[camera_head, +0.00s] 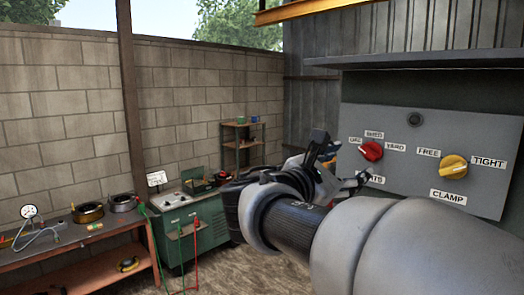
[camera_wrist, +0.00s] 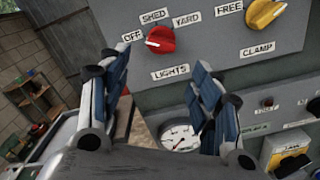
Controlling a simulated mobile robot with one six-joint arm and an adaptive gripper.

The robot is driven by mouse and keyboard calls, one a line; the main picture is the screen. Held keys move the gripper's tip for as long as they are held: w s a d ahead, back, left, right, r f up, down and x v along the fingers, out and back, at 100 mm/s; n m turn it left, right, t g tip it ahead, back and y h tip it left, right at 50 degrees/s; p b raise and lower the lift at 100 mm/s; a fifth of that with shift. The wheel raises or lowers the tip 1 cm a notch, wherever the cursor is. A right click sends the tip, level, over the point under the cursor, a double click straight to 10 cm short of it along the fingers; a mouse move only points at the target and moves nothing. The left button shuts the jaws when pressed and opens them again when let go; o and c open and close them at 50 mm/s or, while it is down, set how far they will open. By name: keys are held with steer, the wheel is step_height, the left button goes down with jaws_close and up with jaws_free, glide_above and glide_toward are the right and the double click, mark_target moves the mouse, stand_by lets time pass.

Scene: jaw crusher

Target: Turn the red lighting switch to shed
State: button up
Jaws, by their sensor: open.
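The red lighting switch (camera_head: 371,151) is a round knob on the grey control panel (camera_head: 420,205). In the wrist view the switch (camera_wrist: 161,40) has OFF on its left, SHED above, YARD at upper right and LIGHTS below. Its white mark points left, towards OFF. My gripper (camera_head: 341,160) is in front of the panel, left of and close to the switch in the picture. In the wrist view my gripper (camera_wrist: 158,80) is open and empty, its two fingers spread below the switch and apart from it. The fingertips do not appear to touch the knob.
A yellow clamp knob (camera_head: 453,168) sits right of the switch, between FREE and TIGHT. A dial gauge (camera_wrist: 180,135) shows between my fingers, lower down. A green cabinet (camera_head: 185,235), a workbench (camera_head: 85,243) and a shelf (camera_head: 241,145) stand along the block wall.

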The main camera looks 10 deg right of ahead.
mark_target(366, 156)
steer(key=p+x, duration=0.1)
steer(key=x, duration=0.8)
steer(key=shift+w+d, duration=0.25)
steer(key=shift+d, duration=0.1)
steer(key=c, duration=1.1)
steer(key=shift+o, duration=0.2)
